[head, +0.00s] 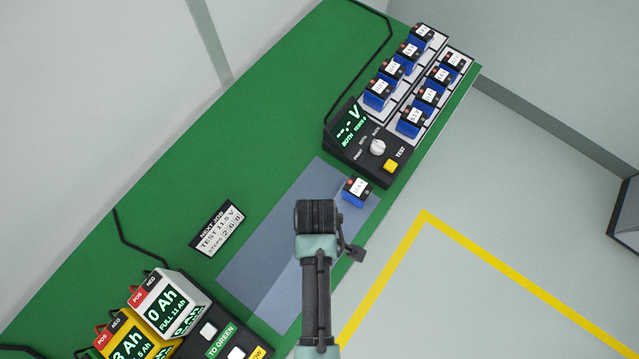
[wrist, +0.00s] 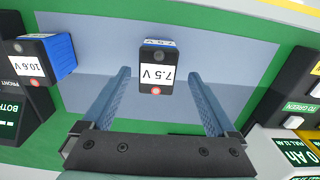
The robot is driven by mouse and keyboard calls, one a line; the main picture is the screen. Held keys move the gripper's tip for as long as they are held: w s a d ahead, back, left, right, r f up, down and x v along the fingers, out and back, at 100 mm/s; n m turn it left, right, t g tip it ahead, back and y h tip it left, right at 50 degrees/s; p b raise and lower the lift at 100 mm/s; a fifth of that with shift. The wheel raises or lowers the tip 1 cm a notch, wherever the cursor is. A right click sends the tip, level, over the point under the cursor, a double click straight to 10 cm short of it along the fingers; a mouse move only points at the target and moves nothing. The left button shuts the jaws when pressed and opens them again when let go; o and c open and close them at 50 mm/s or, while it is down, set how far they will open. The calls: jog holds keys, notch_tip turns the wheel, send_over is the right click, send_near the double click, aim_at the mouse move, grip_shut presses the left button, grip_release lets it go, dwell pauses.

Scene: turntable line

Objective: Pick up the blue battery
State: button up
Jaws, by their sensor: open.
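A blue battery with a black top (wrist: 158,72) marked 7.5 V sits on the grey-blue mat (head: 262,245) in the wrist view, framed by the two fingertips. My gripper (wrist: 158,76) is open and empty, with one finger on each side of that battery in the picture; I cannot tell how far above it is. In the head view my arm hides this battery. A second blue battery (wrist: 48,58), marked 10.6 V, stands at the left in the wrist view, close to the tester. In the head view a blue battery (head: 354,196) stands right of my gripper.
The tester (head: 377,147) with its knob and yellow button stands at the bench's upper right, beside racks holding several blue batteries (head: 412,121). A job card (head: 216,230) lies left of the mat. White and yellow units (head: 170,300) stand at lower left.

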jog(key=shift+d+f+p, duration=0.15)
jog(key=shift+f, duration=1.15)
jog(key=shift+d+f+p, duration=0.15)
jog(key=shift+f, duration=1.15)
grip_shut()
